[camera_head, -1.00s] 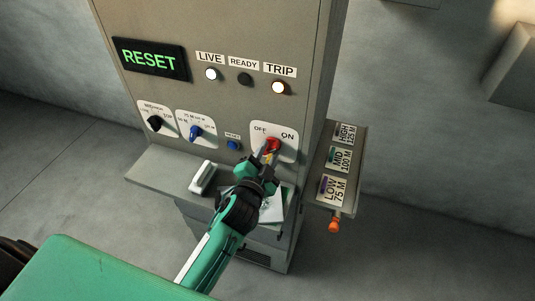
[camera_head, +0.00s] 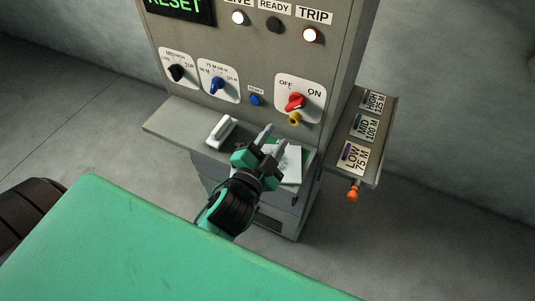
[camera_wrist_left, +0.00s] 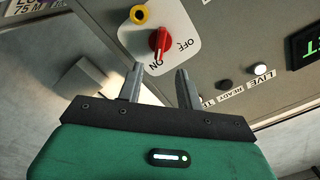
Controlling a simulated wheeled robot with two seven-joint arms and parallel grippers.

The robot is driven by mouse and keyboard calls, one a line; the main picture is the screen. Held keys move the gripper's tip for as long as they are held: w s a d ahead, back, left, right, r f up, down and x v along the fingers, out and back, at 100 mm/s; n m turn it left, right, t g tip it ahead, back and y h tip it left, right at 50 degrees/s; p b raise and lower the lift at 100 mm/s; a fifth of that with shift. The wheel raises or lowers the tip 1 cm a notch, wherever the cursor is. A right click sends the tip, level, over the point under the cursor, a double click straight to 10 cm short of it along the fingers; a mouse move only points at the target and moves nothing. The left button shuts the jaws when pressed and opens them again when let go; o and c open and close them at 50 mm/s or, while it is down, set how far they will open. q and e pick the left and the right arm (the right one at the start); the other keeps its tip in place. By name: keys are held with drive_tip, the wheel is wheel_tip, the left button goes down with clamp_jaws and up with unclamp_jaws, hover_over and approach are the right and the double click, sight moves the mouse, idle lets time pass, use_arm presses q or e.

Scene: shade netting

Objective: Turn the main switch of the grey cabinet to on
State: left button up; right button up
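The grey cabinet (camera_head: 270,60) carries a red main switch (camera_head: 294,102) on a white plate marked OFF and ON. In the left wrist view the red switch (camera_wrist_left: 160,42) is turned with one end toward the ON label. In the head view its handle slants up toward ON. My left gripper (camera_head: 274,138) is below and in front of the switch, apart from it. In the left wrist view its two fingers (camera_wrist_left: 159,70) are spread with nothing between them. My right gripper is not in view.
A yellow round part (camera_head: 294,119) sits just below the switch. A blue button (camera_head: 256,100), blue knob (camera_head: 216,85) and black knob (camera_head: 177,72) are to its left. A shelf (camera_head: 175,130) holds a white block (camera_head: 221,132) and papers (camera_head: 290,166). A side shelf (camera_head: 377,165) carries labelled plates.

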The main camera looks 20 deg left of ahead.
use_arm(q)
drive_tip(key=s, duration=0.3)
drive_tip(key=shift+a+b, duration=0.1)
drive_tip(key=shift+b, duration=0.3)
